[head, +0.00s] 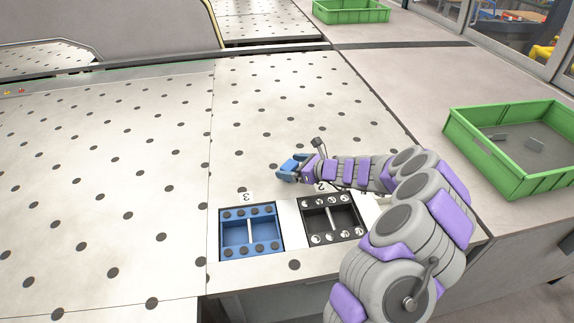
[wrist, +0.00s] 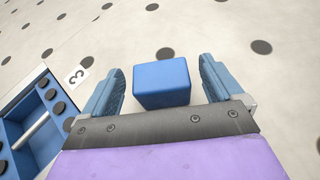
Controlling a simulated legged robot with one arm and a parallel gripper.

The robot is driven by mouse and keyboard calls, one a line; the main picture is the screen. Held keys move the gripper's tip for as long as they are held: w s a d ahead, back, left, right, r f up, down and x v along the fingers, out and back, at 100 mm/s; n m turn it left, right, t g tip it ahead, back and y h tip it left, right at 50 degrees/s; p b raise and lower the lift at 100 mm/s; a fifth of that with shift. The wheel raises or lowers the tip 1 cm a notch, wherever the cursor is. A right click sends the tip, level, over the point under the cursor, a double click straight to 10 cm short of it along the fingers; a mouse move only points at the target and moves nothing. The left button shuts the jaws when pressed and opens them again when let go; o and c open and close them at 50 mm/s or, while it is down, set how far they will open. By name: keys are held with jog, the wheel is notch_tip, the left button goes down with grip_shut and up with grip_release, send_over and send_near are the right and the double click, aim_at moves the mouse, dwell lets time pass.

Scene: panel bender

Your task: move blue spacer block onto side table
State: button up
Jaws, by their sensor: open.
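The blue spacer block (wrist: 162,84) is a small plain cuboid on the pale dotted table top. In the wrist view it sits between the two blue fingers of my gripper (wrist: 162,68), with a gap on each side. My gripper is open and holds nothing. In the head view my gripper (head: 289,168) is low over the dotted table, behind the trays; block and blue fingers are hard to tell apart there. A plain beige surface (head: 400,80), perhaps the side table, adjoins on the right.
A blue tray (head: 250,230) marked 3 and a black tray (head: 333,218) marked 2 lie near the front edge. The blue tray also shows in the wrist view (wrist: 40,125). A green crate (head: 520,185) with grey pieces stands right; another green crate (head: 350,12) is far back.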

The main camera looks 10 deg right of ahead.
jog(key=p+v, duration=0.2)
jog(key=v, duration=0.7)
jog(key=shift+s+d+r, duration=0.1)
jog(key=shift+s+d, duration=0.15)
jog(key=shift+d, duration=0.05)
jog(key=s+a+r+n+g+y, duration=0.1)
jog(key=s+a+r+n+g, duration=0.1)
jog(key=s+a+r+n, duration=0.3)
jog(key=s+a+r+n+g+y, duration=0.1)
jog(key=s+a+r+n+g, duration=0.2)
jog(key=a, duration=0.5)
jog(key=s+a+r+n+g+h, duration=0.1)
jog(key=s+a+r+n+g, duration=0.1)
jog(key=s+a+n, duration=0.3)
jog(key=s+a+r+n+g, duration=0.1)
jog(key=s+r+n, duration=0.1)
jog(key=s+n, duration=0.3)
jog(key=s+d+n+g+h, duration=0.1)
jog(key=s+d+n+h, duration=0.2)
jog(key=s, duration=0.6)
jog(key=s+d+f+n+g+h, duration=0.1)
jog(key=s+d+n+h, duration=0.2)
jog(key=s, duration=0.6)
jog(key=s+d+n+g+h, duration=0.1)
jog(key=s+d+n+h, duration=0.2)
jog(key=s+d, duration=0.3)
jog(key=s+h, duration=0.1)
jog(key=s, duration=0.2)
jog(key=shift+f, duration=0.2)
jog(key=shift+c, duration=0.2)
